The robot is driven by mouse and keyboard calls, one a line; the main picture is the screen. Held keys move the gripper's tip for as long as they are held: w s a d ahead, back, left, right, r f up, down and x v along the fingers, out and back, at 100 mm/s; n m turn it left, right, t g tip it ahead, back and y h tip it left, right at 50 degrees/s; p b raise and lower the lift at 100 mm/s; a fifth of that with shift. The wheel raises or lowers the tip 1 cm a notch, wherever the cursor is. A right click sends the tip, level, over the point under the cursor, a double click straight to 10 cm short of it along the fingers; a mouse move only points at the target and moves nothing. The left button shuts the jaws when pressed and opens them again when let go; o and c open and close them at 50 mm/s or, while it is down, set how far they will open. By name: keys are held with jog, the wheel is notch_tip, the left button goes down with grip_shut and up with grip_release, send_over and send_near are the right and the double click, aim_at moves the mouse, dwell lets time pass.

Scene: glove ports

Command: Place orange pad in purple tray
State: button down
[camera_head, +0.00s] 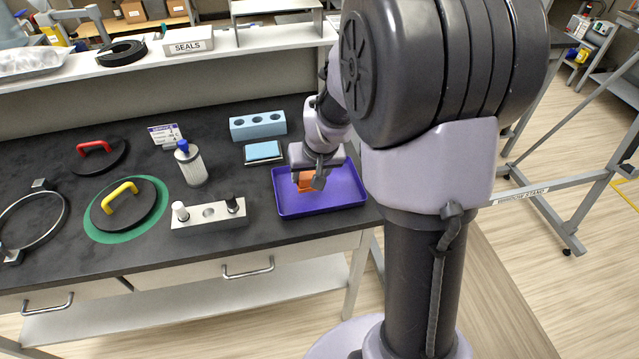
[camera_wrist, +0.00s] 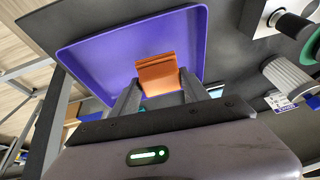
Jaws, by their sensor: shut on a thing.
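The orange pad (camera_head: 305,181) is in my gripper (camera_head: 311,183), low over the purple tray (camera_head: 340,197) in the head view. In the wrist view the orange pad (camera_wrist: 157,72) sits between the two fingers of my gripper (camera_wrist: 157,95), which is shut on it. The purple tray (camera_wrist: 100,58) lies behind the pad there, with its floor and raised rim in sight. I cannot tell whether the pad touches the tray floor. The gripper hides part of the pad in the head view.
A blue pad (camera_head: 263,151) and a light blue block with holes (camera_head: 258,126) lie left of the tray. A metal holder with a white and a black knob (camera_head: 209,214) and a filter canister (camera_head: 191,166) stand farther left. The bench's front edge is close to the tray.

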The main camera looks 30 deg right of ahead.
jog(key=d, duration=0.2)
jog(key=shift+w+d+f, duration=0.25)
jog(key=shift+w+d, duration=0.05)
jog(key=shift+d, duration=0.05)
notch_tip(320, 180, down, 4)
jog(key=shift+r+b, duration=0.25)
jog(key=shift+b, duration=0.95)
jog(key=shift+r, duration=0.15)
jog(key=c, duration=0.6)
grip_release()
jog(key=shift+o, duration=0.2)
